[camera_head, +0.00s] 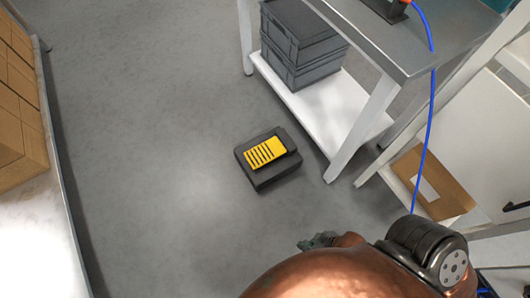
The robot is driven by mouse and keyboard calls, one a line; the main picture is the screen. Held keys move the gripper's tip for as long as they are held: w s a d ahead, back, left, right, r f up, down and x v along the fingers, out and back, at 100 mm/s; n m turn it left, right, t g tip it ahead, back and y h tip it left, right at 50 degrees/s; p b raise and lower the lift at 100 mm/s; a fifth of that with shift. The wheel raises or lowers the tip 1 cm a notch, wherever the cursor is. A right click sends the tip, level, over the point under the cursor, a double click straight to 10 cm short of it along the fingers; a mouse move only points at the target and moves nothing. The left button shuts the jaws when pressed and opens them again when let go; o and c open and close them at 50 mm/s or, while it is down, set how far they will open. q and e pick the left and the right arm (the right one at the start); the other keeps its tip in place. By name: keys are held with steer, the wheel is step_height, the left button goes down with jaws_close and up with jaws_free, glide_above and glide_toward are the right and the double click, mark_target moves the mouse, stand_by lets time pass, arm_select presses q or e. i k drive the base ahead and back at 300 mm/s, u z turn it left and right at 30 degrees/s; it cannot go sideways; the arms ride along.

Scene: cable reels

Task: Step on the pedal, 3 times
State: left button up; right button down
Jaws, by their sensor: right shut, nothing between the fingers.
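The pedal (267,152) is a yellow plate with black stripes on a dark base (271,179). It stands on the grey floor in the middle of the view, left of the workbench leg. My right gripper (304,245) shows only in small part, below the pedal and apart from it, beyond my copper-coloured arm. The arm hides most of the gripper, and its fingers are hard to make out. It is shut and empty. My left gripper is not in the view.
A workbench (395,45) with a white lower shelf (345,105) holding grey crates (300,45) stands at the upper right. A blue cable (427,130) hangs down at the right. Cardboard boxes (20,110) are at the left. The floor around the pedal is clear.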

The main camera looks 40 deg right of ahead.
mark_target(263, 154)
steer(key=u, duration=1.65)
steer(key=i, duration=0.85)
steer(key=z, duration=2.25)
